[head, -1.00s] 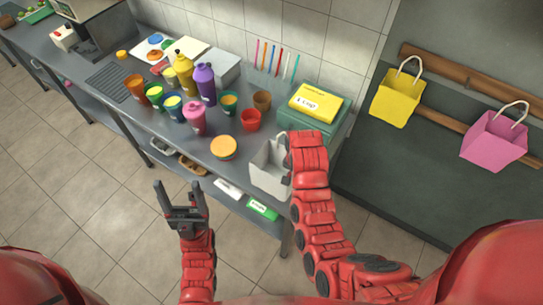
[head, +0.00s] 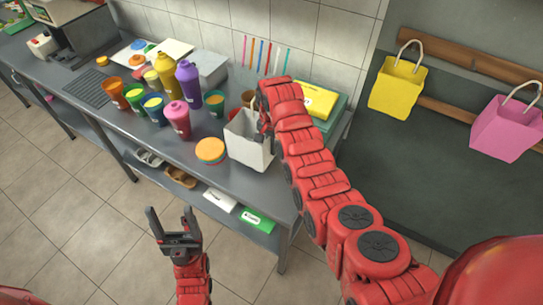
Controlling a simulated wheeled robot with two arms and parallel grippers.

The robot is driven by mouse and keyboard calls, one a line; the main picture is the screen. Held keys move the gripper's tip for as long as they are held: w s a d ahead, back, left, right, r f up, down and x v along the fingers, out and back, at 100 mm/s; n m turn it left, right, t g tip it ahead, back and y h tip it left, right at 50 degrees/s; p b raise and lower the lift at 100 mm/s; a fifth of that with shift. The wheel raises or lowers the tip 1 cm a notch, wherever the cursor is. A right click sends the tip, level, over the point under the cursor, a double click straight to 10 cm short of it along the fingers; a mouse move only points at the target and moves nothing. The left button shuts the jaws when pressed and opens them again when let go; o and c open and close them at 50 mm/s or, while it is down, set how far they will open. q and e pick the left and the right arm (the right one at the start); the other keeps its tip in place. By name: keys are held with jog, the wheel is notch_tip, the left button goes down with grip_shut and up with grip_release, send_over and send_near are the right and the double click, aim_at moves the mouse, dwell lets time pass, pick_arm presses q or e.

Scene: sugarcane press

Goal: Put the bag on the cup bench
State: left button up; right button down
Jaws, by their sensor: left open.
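The white bag (head: 246,142) is upright over the right end of the steel cup bench (head: 190,172), beside a round orange-topped stack. I cannot tell whether its base touches the bench top. My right gripper (head: 263,128) is at the bag's upper right side and holds it; the fingers are partly hidden by my own arm. My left gripper (head: 173,222) is open and empty, low in front of the bench, away from the bag.
Several cups and bottles, including a pink bottle (head: 178,119) and a purple bottle (head: 189,84), crowd the bench left of the bag. The orange-topped stack (head: 210,150) is close. A yellow box (head: 317,100) is behind my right arm. Yellow (head: 397,86) and pink (head: 506,128) bags hang at right.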

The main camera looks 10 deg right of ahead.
jog(key=shift+f+p, duration=0.7)
jog(key=shift+f, duration=1.05)
jog(key=shift+f, duration=0.15)
jog(key=c, duration=1.5)
grip_release()
jog(key=shift+f, duration=0.1)
jog(key=o, duration=0.4)
